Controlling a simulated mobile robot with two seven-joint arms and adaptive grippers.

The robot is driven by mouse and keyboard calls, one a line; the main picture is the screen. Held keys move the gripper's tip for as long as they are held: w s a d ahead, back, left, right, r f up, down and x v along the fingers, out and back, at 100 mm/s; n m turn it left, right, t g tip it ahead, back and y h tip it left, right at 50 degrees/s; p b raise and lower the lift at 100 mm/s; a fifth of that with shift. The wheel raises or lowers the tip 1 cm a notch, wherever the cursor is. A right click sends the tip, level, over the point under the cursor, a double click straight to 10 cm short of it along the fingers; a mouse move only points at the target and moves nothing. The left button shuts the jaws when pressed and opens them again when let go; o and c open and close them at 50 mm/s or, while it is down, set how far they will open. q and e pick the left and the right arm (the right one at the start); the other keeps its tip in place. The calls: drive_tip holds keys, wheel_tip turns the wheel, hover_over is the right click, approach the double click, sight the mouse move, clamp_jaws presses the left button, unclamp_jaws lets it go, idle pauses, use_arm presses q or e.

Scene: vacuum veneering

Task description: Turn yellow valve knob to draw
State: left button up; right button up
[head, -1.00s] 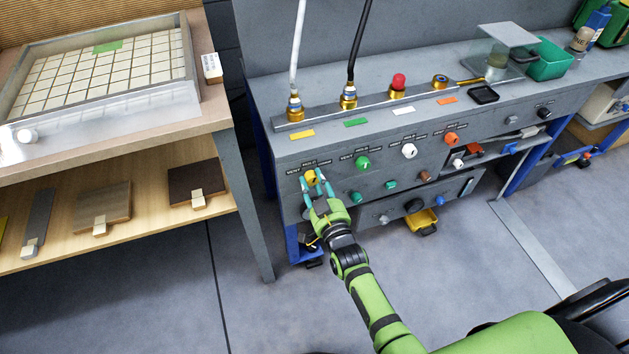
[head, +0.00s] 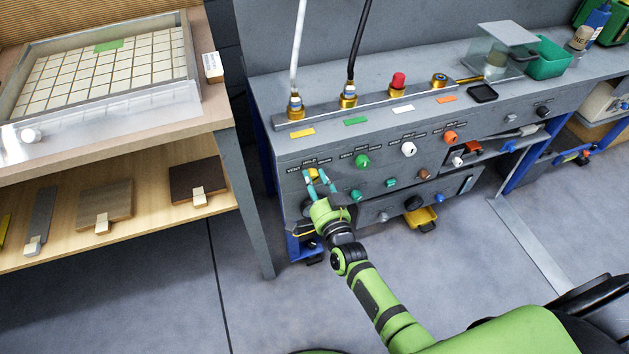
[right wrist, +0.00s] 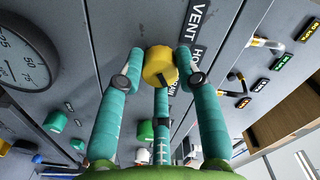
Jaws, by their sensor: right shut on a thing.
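The yellow valve knob (head: 313,174) sits on the front of the grey bench, at the left end of a row of coloured knobs. My right gripper (head: 319,181) is at it from the front, with its teal fingers closed around it. In the right wrist view the yellow knob (right wrist: 159,68) is between the fingertips of the right gripper (right wrist: 160,75). My left gripper is out of view.
Green (head: 362,161), white (head: 408,149) and orange (head: 450,137) knobs follow to the right on the panel. A round gauge (right wrist: 25,55) is close by in the wrist view. A wooden-shelved table (head: 120,215) stands left.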

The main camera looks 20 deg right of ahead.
drive_tip(key=shift+w+d+r, duration=0.2)
drive_tip(key=shift+d+r, duration=0.05)
drive_tip(key=shift+r, duration=0.2)
drive_tip(key=o, duration=1.1)
drive_tip(key=shift+o, duration=0.2)
drive_tip(key=shift+s+f, duration=0.1)
drive_tip(key=shift+f, duration=0.05)
drive_tip(key=shift+a+f, duration=0.1)
drive_tip(key=shift+s, duration=0.35)
drive_tip(key=s, duration=1.1)
drive_tip(key=shift+s+d, duration=0.15)
drive_tip(key=shift+d, duration=0.1)
